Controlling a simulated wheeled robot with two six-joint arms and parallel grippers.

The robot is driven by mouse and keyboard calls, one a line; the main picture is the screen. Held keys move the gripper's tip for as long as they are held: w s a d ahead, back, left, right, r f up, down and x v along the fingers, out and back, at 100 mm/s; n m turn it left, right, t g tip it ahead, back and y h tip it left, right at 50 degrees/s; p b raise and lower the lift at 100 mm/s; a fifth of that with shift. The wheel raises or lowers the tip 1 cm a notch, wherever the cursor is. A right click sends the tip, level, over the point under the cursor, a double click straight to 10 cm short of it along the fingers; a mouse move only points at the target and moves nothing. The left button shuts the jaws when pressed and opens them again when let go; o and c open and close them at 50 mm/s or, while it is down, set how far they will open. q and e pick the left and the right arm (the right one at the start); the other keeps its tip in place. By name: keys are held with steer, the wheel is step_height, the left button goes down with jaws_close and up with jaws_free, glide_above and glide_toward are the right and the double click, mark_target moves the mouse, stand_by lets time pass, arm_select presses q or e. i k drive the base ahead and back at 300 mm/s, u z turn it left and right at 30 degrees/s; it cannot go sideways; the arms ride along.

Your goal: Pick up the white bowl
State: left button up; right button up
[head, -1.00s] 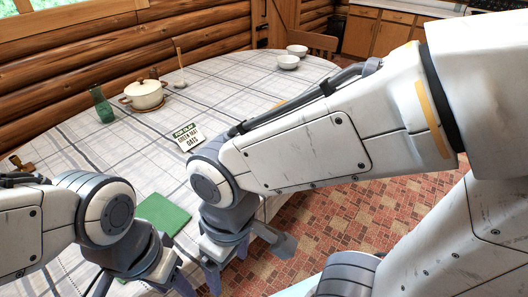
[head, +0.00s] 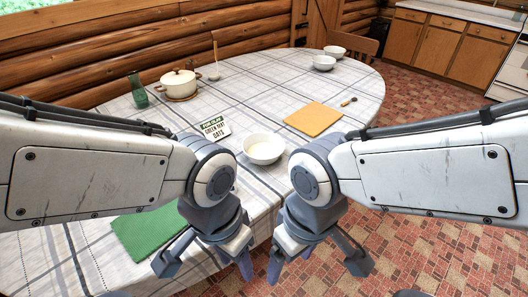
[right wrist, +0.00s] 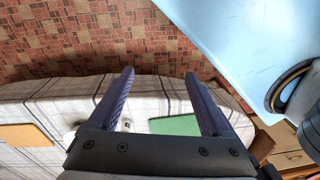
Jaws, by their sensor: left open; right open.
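A white bowl (head: 263,150) with pale contents stands upright on the cloth-covered table (head: 262,87), just beyond my two arms. Two more white bowls, a nearer one (head: 324,63) and a farther one (head: 335,52), stand at the table's far end. My left gripper (head: 207,264) is open and empty, low at the near table edge, apart from the bowl. My right gripper (head: 316,266) is open and empty beside the near edge, to the right of the left one. Its spread fingers also show in the right wrist view (right wrist: 158,82).
A green mat (head: 146,233) lies at front left, an orange mat (head: 313,119) with a spoon (head: 349,101) at right. A small sign (head: 214,128), a lidded pot (head: 180,84) and a green glass (head: 138,92) stand farther back. Open tiled floor lies to the right.

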mark_target(262, 147)
steer(key=z, duration=1.7)
steer(key=i, duration=1.45)
steer(key=u, duration=3.1)
